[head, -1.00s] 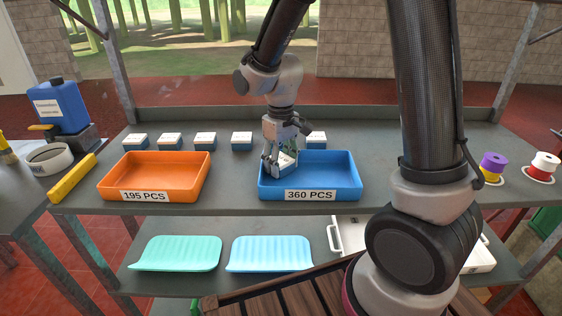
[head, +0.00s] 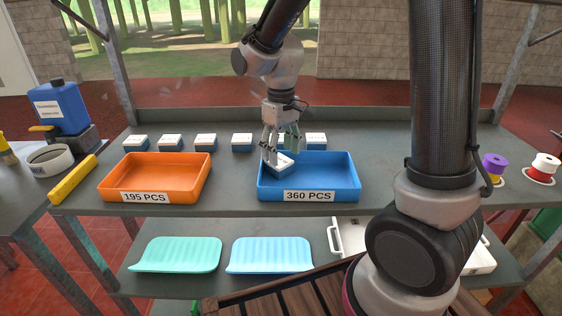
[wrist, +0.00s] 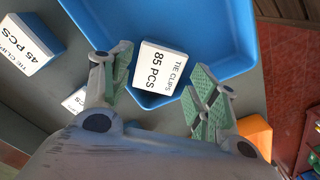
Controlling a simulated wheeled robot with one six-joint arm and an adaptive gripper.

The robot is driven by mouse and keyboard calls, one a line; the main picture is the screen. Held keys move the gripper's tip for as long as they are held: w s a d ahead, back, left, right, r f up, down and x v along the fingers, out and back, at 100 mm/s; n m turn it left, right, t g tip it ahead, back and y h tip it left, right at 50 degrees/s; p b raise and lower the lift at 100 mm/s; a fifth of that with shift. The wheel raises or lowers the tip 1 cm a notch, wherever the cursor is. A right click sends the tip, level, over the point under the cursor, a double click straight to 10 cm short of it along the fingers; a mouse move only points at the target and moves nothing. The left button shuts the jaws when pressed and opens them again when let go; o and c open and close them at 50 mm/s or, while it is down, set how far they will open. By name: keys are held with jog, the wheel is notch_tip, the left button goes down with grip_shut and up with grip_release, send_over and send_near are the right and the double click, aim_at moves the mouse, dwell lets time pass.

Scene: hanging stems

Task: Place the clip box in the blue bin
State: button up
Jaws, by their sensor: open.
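A white-topped clip box (head: 280,163) rests inside the blue bin (head: 315,187) at its left back corner. In the wrist view the box (wrist: 158,68) shows a label reading "TIE CLIPS 85 PCS" and sits near a corner of the blue bin (wrist: 222,52). My gripper (head: 280,150) is right above the box, pointing down. In the wrist view its green-padded fingers (wrist: 160,82) are spread to either side of the box with gaps between.
Several similar boxes (head: 205,140) stand in a row behind the bins; one (head: 316,140) is close behind the blue bin. An orange bin (head: 155,178) stands to the left. The counter between the bins is clear.

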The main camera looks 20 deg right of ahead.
aim_at(281, 161)
notch_tip(281, 161, up, 7)
jog(key=s+d+r+m+t, duration=0.2)
jog(key=s+d+r, duration=0.1)
jog(key=s+d, duration=0.4)
jog(key=s+d+r+m+t, duration=0.2)
jog(key=s+d, duration=0.6)
jog(key=s, duration=0.4)
jog(key=shift+r+m, duration=0.5)
jog(key=shift+r, duration=0.4)
